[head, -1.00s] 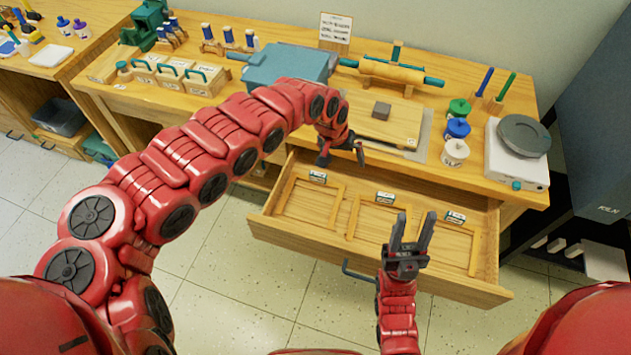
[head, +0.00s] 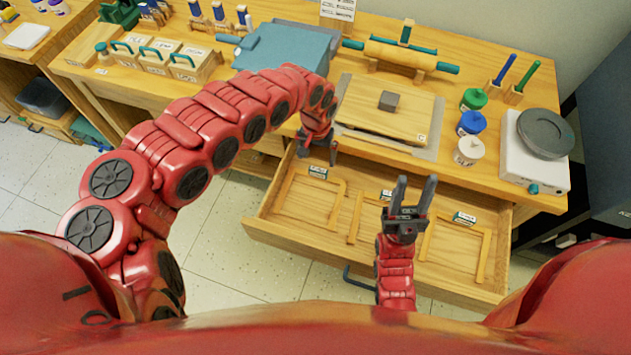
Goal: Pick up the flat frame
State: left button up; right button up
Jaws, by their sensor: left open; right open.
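Thin wooden frame shapes lie flat in the open drawer (head: 270,238): a left one (head: 341,203), a middle one (head: 355,217) and a right one (head: 484,258). Each has a small label near its back edge. I cannot tell which is the flat frame. My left gripper (head: 317,160) is open, pointing down by the drawer's back left, apart from the left shape as far as I can see. My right gripper (head: 413,187) is open and empty, fingers pointing up the picture, above the middle and right shapes and partly hiding them.
The bench top above the drawer holds a wooden board (head: 385,123) with a grey block (head: 389,101), a roller (head: 401,55), paint jars (head: 471,123) and a white wheel unit (head: 530,165). A blue-grey box (head: 283,52) stands behind my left arm. The drawer handle (head: 350,283) sticks out in front.

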aim_at(318, 171)
pick_arm(q)
jog(key=f, duration=0.8)
jog(key=shift+w+d+f, duration=0.15)
jog(key=shift+d, duration=0.15)
jog(key=shift+w+a+f, duration=0.1)
jog(key=shift+f, duration=0.25)
jog(key=c, duration=1.3)
